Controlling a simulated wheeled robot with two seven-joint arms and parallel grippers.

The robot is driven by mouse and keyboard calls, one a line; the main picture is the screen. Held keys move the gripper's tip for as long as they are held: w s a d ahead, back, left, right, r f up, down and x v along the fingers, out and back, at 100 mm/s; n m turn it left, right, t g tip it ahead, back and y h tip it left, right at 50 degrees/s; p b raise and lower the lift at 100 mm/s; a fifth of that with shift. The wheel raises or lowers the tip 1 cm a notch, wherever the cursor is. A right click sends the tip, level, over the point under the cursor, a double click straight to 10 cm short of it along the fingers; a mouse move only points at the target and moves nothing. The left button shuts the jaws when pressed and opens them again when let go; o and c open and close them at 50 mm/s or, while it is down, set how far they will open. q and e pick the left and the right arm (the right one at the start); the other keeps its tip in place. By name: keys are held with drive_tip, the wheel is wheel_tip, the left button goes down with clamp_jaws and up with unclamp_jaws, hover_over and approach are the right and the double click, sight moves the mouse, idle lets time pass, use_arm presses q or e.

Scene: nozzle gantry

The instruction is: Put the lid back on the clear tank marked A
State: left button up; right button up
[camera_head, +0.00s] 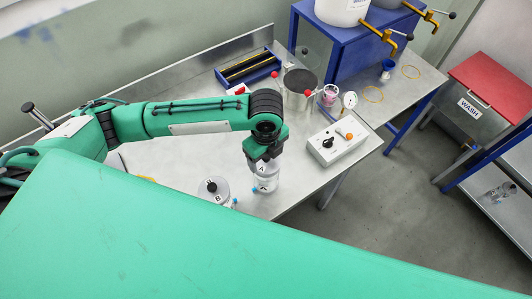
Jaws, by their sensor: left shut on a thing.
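The clear tank marked A (264,186) stands on the steel bench, below my left gripper (262,158). My left gripper points down and is shut on the lid (261,170), which also bears an A label. The lid is over the top of the tank; I cannot tell whether it rests on the rim or hangs just above it. The fingers hide the lid's knob. My right gripper is not in view.
A second tank marked B (222,199), lidded with a black knob, stands left of tank A. Bare bench (292,190) lies right of tank A.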

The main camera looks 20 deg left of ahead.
use_arm(q)
drive_tip(key=o, duration=1)
drive_tip(key=shift+o, duration=0.4)
drive_tip(key=shift+r, duration=0.1)
wheel_tip(320, 180, up, 4)
drive_tip(key=p, duration=0.5)
drive_tip(key=shift+r, duration=0.25)
drive_tip(key=shift+r+p, duration=1.1)
drive_tip(key=shift+r, duration=0.05)
